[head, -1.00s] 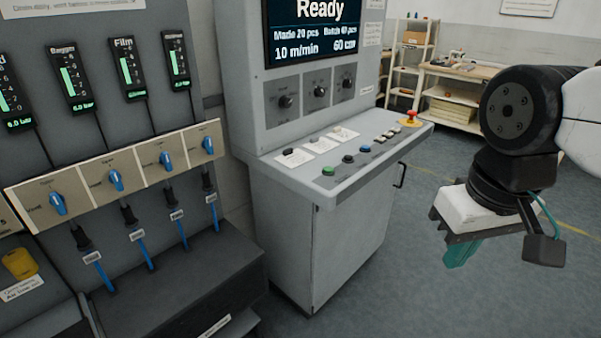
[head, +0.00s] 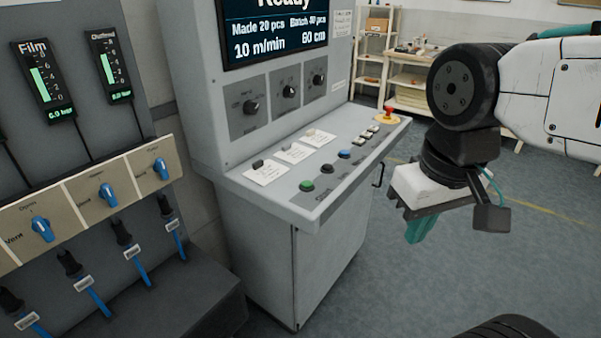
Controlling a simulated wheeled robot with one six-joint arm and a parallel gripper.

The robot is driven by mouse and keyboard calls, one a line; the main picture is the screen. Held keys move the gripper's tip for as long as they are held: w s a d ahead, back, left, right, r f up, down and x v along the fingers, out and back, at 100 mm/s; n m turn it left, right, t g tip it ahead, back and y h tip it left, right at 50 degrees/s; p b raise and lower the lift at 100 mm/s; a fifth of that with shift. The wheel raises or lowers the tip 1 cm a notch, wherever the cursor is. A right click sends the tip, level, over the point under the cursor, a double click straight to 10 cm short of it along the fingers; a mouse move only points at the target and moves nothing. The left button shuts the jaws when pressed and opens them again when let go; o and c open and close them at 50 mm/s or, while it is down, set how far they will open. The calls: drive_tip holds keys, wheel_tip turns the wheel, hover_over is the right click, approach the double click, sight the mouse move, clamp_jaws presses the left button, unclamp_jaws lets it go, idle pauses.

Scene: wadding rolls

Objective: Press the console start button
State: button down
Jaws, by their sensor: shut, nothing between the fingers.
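The grey console (head: 255,213) stands in the middle of the head view. Its green start button (head: 306,186) is at the near left of the sloped desk, with a label that reads like "Start" below it. A black button (head: 326,169) and a blue button (head: 344,154) sit in the same row farther back. My gripper (head: 416,230) hangs to the right of the console, pointing down with its teal fingers shut and empty. It is apart from the desk and the button.
A red emergency-stop knob (head: 389,112) stands at the desk's far right corner. Three knobs and a screen are above the desk. A panel with blue valves (head: 107,195) is at left. Shelves (head: 377,40) and a workbench stand behind. Grey floor is clear at right.

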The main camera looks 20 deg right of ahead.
drive_tip(key=shift+w, duration=0.15)
drive_tip(key=w+d+r+m+t+h, duration=0.1)
drive_tip(key=w+d+m+t+h, duration=0.1)
drive_tip(key=w+d, duration=0.3)
drive_tip(key=w+d+r+m+t+h, duration=0.1)
drive_tip(key=w+d+m+h, duration=0.1)
drive_tip(key=w, duration=0.5)
drive_tip(key=m+t+y, duration=0.3)
drive_tip(key=t+y, duration=0.2)
drive_tip(key=y, duration=0.1)
hover_over(309, 185)
wheel_tip(309, 185, down, 7)
drive_tip(key=shift+f, duration=0.2)
drive_tip(key=shift+f, duration=4.4)
